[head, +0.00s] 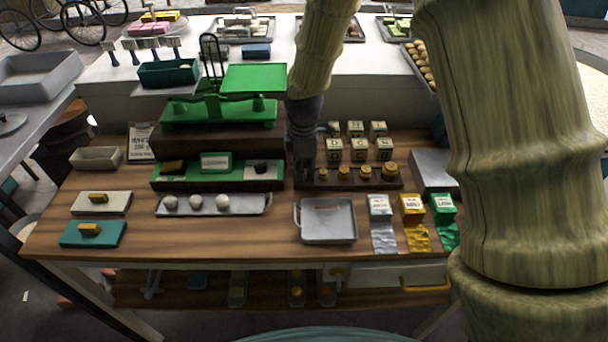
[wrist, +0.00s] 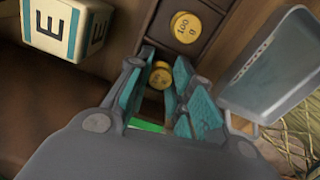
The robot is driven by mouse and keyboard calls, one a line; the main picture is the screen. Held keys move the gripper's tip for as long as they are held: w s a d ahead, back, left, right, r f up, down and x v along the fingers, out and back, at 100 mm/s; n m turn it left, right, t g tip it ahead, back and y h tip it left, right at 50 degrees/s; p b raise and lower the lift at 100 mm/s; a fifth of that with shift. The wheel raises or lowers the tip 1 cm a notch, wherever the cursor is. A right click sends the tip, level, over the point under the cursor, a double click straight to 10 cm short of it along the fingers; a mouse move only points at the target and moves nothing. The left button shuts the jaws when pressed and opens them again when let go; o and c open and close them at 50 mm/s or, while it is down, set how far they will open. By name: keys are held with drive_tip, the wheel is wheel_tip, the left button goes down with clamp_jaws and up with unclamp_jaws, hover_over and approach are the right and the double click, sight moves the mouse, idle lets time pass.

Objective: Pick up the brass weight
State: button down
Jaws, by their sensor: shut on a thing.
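My gripper (head: 303,172) points down at the left end of the dark wooden weight rack (head: 350,185). In the wrist view its teal-padded fingers (wrist: 162,88) are closed around a small round brass weight (wrist: 161,76), whose marking I cannot read. The weight appears to be at or just above its rack slot; I cannot tell if it is lifted. A larger brass weight marked 100 g (wrist: 186,26) sits in the neighbouring slot. In the head view several brass weights (head: 366,172) stand in a row to the right of my gripper.
Lettered cube blocks (head: 359,150) stand behind the rack; one marked E (wrist: 66,27) shows in the wrist view. A green balance scale (head: 218,112) stands to the left. A metal tray (head: 328,221) lies in front, with coloured packets (head: 412,207) to its right.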

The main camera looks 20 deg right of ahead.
drive_tip(key=shift+w+r, duration=0.1)
drive_tip(key=shift+r+b, duration=0.4)
drive_tip(key=shift+r, duration=0.1)
drive_tip(key=shift+s+a+r+b, duration=0.1)
drive_tip(key=shift+a+r+b, duration=0.25)
drive_tip(key=shift+r, duration=0.2)
drive_tip(key=shift+s+a+r+b, duration=0.1)
drive_tip(key=shift+a+r+b, duration=0.1)
drive_tip(key=shift+r+b, duration=0.25)
drive_tip(key=s+a+b, duration=0.1)
drive_tip(key=a, duration=0.3)
drive_tip(key=s+a+r+b, duration=0.1)
drive_tip(key=a, duration=0.4)
drive_tip(key=s+a+r+b, duration=0.1)
drive_tip(key=a, duration=0.4)
drive_tip(key=shift+s+a, duration=0.25)
drive_tip(key=shift+s, duration=0.05)
drive_tip(key=shift+f, duration=0.1)
